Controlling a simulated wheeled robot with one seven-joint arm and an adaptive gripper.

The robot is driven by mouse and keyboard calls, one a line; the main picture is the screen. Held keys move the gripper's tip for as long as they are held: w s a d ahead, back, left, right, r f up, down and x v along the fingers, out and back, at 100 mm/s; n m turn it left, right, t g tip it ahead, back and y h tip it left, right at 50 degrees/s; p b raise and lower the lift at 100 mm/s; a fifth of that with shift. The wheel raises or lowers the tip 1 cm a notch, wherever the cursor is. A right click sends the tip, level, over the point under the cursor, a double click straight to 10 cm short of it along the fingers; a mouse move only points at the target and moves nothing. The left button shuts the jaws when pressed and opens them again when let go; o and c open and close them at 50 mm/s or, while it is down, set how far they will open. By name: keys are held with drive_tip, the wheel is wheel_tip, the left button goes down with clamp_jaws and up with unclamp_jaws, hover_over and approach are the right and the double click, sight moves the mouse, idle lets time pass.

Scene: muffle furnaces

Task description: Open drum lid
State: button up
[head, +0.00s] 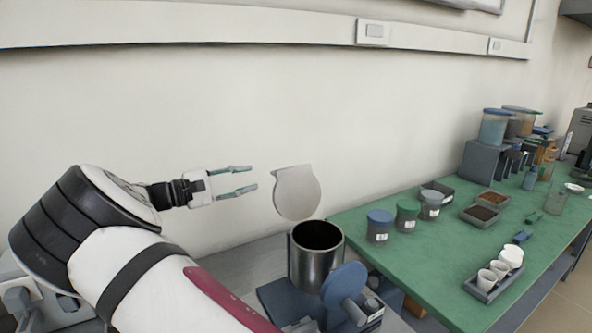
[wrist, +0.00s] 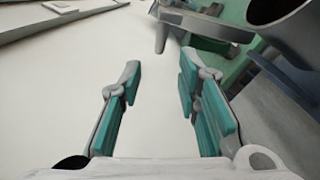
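The drum (head: 316,262) is a dark metal cylinder with an open top, standing on a blue base. Its pale lid (head: 297,193) stands raised, roughly upright, above the back left of the rim. My gripper (head: 252,178) is just left of the lid, fingers pointing towards it, with a gap between. In the wrist view my gripper (wrist: 159,66) has its teal-padded fingers apart with nothing between them. The drum's dark mouth (wrist: 283,8) shows at the top right there. A grey edge-on piece ahead of the fingers (wrist: 163,32) looks like the lid.
A blue disc (head: 345,284) on a post stands at the drum's front right. A green-topped bench (head: 450,255) to the right carries lidded jars (head: 380,226), trays and white cups (head: 500,268). The wall behind my gripper is bare.

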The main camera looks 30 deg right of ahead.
sight(292, 168)
drive_tip(key=d+p, duration=0.2)
drive_tip(key=d, duration=1.1)
drive_tip(key=shift+d, duration=0.4)
drive_tip(key=shift+r, duration=0.1)
clamp_jaws()
